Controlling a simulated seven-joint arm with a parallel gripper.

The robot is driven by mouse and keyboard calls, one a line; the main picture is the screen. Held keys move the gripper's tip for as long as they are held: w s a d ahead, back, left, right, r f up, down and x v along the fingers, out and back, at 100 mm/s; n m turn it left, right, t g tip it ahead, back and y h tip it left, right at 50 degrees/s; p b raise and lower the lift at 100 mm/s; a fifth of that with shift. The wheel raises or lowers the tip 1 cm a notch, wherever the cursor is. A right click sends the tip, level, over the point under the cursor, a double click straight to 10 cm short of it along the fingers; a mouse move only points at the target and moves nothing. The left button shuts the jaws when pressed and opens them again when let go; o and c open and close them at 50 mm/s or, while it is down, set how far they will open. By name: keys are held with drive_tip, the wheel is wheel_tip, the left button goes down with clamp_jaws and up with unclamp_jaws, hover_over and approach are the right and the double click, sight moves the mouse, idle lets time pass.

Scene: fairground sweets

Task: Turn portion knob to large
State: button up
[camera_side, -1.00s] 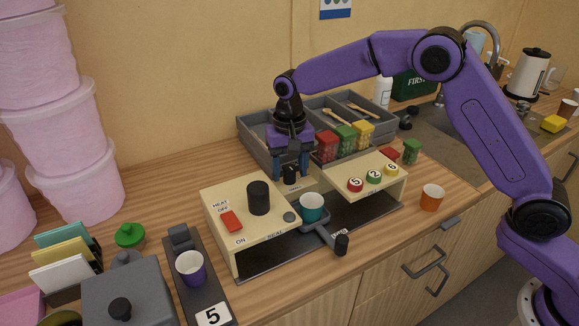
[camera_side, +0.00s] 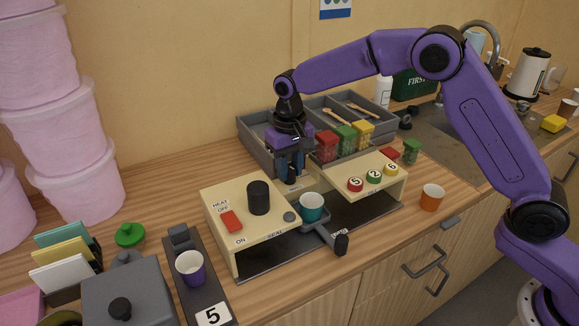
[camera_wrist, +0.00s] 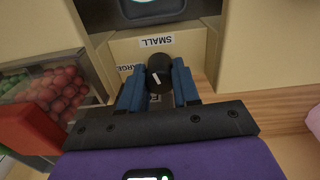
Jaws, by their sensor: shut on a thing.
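The portion knob (camera_wrist: 160,68) is black and round with a short white mark on it. In the wrist view it sits between the two blue fingers of my gripper (camera_wrist: 158,92), which are shut on its sides. A "SMALL" label (camera_wrist: 157,41) reads upside down just above the knob in the picture. A partly covered "LARGE" label (camera_wrist: 125,71) lies to its left. I cannot tell which label the mark points to. In the side view my gripper (camera_side: 290,178) points down at the back of the cream machine (camera_side: 222,192), with the knob mostly hidden by the fingers.
A teal cup (camera_side: 312,206) stands on a dark holder in the machine's middle. Red, green and yellow containers (camera_side: 346,137) stand close right of my gripper, before a grey tray (camera_side: 262,150). A black cylinder (camera_side: 259,198) rises from the machine's left block.

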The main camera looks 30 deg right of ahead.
sight(289, 166)
drive_tip(key=n, duration=0.5)
drive_tip(key=shift+n, duration=0.3)
drive_tip(key=n, duration=0.5)
idle(0.4)
drive_tip(key=o, duration=1.1)
drive_tip(key=shift+c, duration=0.2)
wheel_tip(289, 166, up, 18)
drive_tip(key=shift+f, duration=0.25)
